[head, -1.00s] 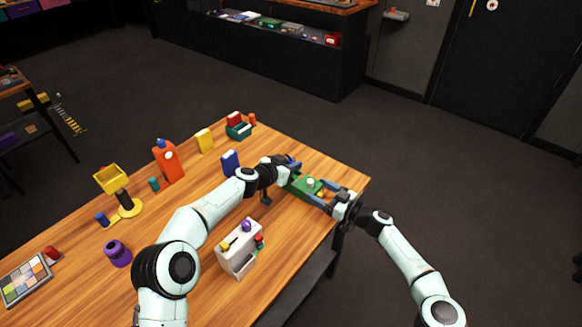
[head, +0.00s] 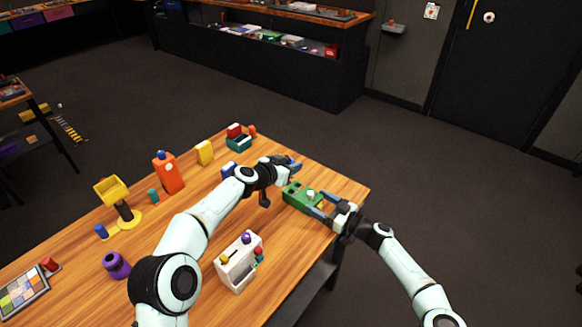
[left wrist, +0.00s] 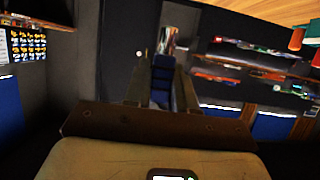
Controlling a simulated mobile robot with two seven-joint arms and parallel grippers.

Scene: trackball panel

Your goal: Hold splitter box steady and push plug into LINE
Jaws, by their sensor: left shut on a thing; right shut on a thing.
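The green splitter box (head: 296,197) lies near the right corner of the wooden table in the head view, with a white part (head: 311,195) on top. My right gripper (head: 318,207) is shut on the box's near right end. My left gripper (head: 296,164) is just beyond and above the box, apart from it. In the left wrist view, a dark blue piece (left wrist: 160,82) sits between its shut fingers and looks like the plug. The LINE marking is too small to read, and the plug's tip cannot be made out.
The table's right edge is close to the box.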

